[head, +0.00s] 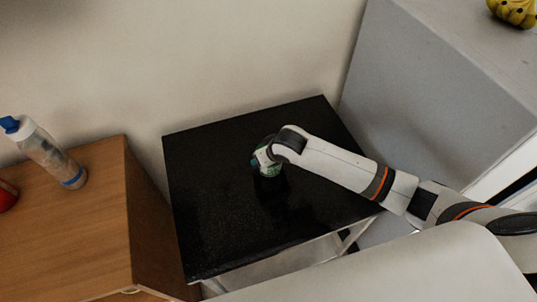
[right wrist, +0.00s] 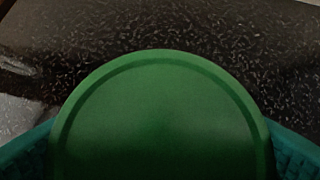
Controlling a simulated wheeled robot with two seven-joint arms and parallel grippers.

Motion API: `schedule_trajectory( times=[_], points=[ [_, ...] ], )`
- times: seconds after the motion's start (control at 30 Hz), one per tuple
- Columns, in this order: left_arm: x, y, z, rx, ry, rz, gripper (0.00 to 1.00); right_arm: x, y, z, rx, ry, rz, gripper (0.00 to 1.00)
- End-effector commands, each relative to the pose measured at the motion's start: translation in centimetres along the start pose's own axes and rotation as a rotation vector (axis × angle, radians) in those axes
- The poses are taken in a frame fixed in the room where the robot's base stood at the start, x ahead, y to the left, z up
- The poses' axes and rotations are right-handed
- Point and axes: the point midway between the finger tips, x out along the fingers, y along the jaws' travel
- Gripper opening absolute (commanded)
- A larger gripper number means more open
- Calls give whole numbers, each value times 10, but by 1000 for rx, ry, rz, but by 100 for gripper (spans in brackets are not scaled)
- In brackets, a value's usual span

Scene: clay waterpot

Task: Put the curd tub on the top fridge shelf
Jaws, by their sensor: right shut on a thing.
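The curd tub (head: 270,171) is small, with green and white on its side, and it is over the black table, mostly hidden by my right gripper (head: 262,160). In the right wrist view its round green lid (right wrist: 160,110) fills the lower middle, between the two teal finger pads. My right gripper is shut on the tub. A dark reflection shows just below the tub in the head view; I cannot tell whether it touches the tabletop. My left gripper is not in view. The fridge shelves are not visible.
The glossy black table (head: 215,215) is otherwise clear. A tall grey cabinet (head: 430,90), perhaps the fridge, stands at right with bananas (head: 515,10) on top. A wooden cabinet (head: 70,235) at left holds a bottle (head: 48,155) and a red item (head: 6,195).

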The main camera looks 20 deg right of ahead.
Motion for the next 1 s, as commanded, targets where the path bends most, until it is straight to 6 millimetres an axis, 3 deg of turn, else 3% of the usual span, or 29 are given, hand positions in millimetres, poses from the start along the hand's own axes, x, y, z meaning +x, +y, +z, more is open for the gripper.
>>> schedule_trajectory(
  times=[0.37,0.4,0.5,0.83,1.0],
  points=[
    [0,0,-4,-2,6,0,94,3,0,-1,1,-2,0,41],
    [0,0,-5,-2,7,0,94,3,0,-2,1,-1,-1,81],
    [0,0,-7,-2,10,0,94,3,0,-2,1,-1,-1,97],
    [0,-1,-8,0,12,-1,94,0,0,1,0,-2,0,97],
    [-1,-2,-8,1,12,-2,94,-20,-1,0,1,-2,0,97]
  ],
)
